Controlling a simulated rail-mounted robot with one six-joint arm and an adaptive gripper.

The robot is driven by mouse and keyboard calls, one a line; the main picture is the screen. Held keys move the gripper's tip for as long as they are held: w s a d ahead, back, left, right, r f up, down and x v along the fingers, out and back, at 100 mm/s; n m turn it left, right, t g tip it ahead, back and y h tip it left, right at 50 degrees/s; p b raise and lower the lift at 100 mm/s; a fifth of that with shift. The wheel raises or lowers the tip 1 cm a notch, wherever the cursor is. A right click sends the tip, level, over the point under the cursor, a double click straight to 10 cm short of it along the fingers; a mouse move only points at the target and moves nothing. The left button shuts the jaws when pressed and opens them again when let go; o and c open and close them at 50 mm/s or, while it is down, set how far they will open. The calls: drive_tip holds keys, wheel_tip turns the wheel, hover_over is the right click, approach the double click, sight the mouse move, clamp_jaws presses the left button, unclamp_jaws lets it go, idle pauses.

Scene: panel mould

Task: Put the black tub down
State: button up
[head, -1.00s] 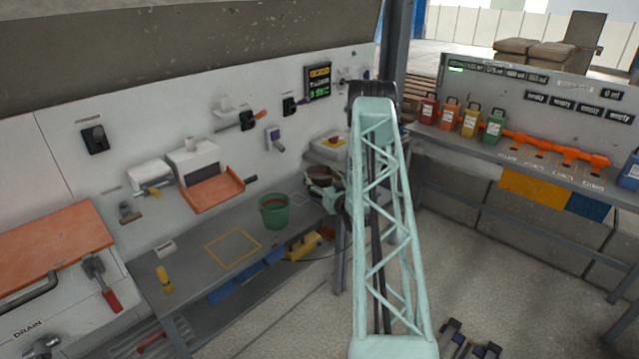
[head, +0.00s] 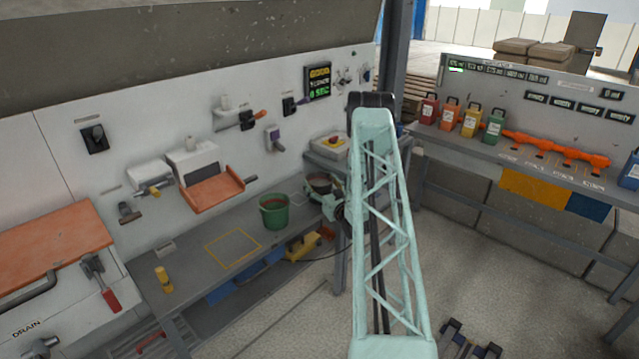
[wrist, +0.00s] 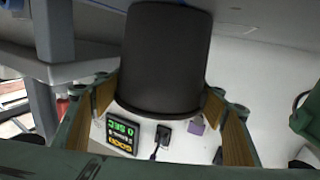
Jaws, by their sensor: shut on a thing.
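The black tub (head: 320,186) is at the right end of the grey bench in the head view, right of the green bucket. It also fills the upper middle of the wrist view (wrist: 165,60). My gripper (head: 322,199) is shut on it, and its wood-coloured pads show on both sides of the tub in the wrist view (wrist: 160,104). The tub looks close to upright in the head view. My arm partly hides the gripper, and I cannot tell whether the tub's base touches the bench.
The green bucket (head: 274,211) stands close on the left. A yellow outlined square (head: 233,247) on the bench (head: 195,262) is empty. A yellow bottle (head: 163,280) stands at the bench's left. A tray with an orange front (head: 212,190) juts from the wall.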

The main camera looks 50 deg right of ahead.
drive_tip(key=shift+f, duration=0.1)
drive_tip(key=o, duration=1.1)
drive_tip(key=shift+p+v, duration=0.4)
drive_tip(key=shift+v, duration=5.6)
